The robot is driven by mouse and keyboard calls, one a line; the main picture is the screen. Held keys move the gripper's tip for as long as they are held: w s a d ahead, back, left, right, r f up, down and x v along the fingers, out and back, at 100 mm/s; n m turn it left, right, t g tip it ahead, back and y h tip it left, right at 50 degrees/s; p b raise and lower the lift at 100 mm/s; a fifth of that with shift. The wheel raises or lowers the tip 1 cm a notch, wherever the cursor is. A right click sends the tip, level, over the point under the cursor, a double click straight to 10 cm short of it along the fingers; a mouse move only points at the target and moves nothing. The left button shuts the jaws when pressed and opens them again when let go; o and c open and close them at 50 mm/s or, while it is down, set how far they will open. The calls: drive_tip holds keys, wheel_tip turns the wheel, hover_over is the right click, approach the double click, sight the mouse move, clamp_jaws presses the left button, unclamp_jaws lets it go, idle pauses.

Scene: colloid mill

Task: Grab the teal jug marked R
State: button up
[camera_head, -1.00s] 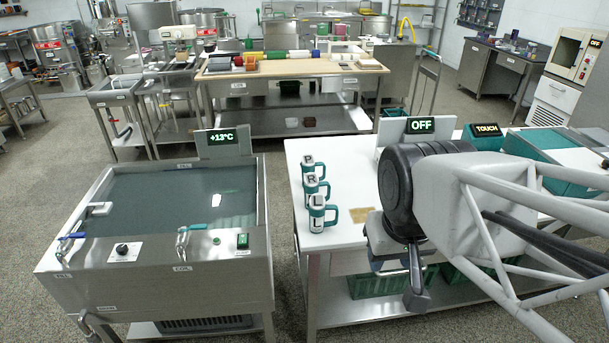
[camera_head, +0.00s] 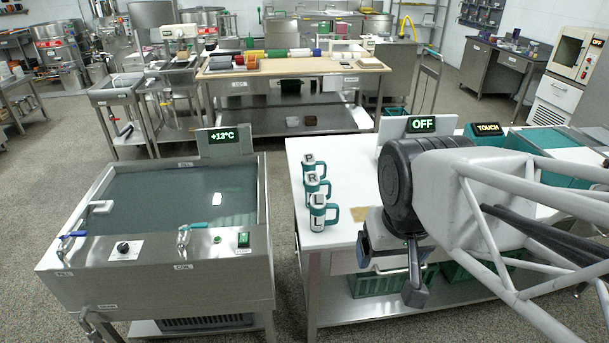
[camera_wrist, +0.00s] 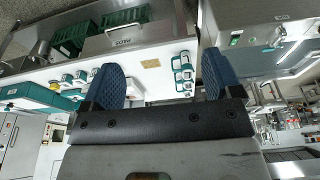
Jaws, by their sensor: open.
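The jug marked R (camera_head: 311,185) is the middle one of three jugs in a row near the left edge of the white table. It has a pale body and a teal handle on its right side. The jug marked P (camera_head: 308,165) stands behind it and the jug marked L (camera_head: 316,213) in front. My gripper (camera_wrist: 161,66) is open and empty, with two blue ridged fingers. In the head view it is right of the jugs, partly hidden by my arm. In the wrist view the jugs (camera_wrist: 182,74) appear beyond the fingers, apart from them; their letters cannot be read there.
The white table (camera_head: 345,178) also bears a tan patch (camera_head: 352,207) and an OFF display (camera_head: 421,124). A steel water tank (camera_head: 165,260) stands left across a gap. Teal crates (camera_head: 372,285) sit on the shelf below. The tabletop behind the jugs looks clear.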

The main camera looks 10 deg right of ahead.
drive_tip(key=w+r+m, duration=0.2)
drive_tip(key=w+m, duration=0.2)
drive_tip(key=w, duration=0.9)
drive_tip(key=m+g, duration=0.3)
drive_tip(key=m, duration=0.9)
hover_over(314, 177)
drive_tip(key=f, duration=1.7)
drive_tip(key=shift+s+f, duration=0.1)
drive_tip(key=shift+s, duration=0.15)
drive_tip(key=shift+w+f+m, duration=0.3)
drive_tip(key=shift+f+m, duration=0.05)
drive_tip(key=shift+m, duration=0.05)
drive_tip(key=shift+f, duration=1.25)
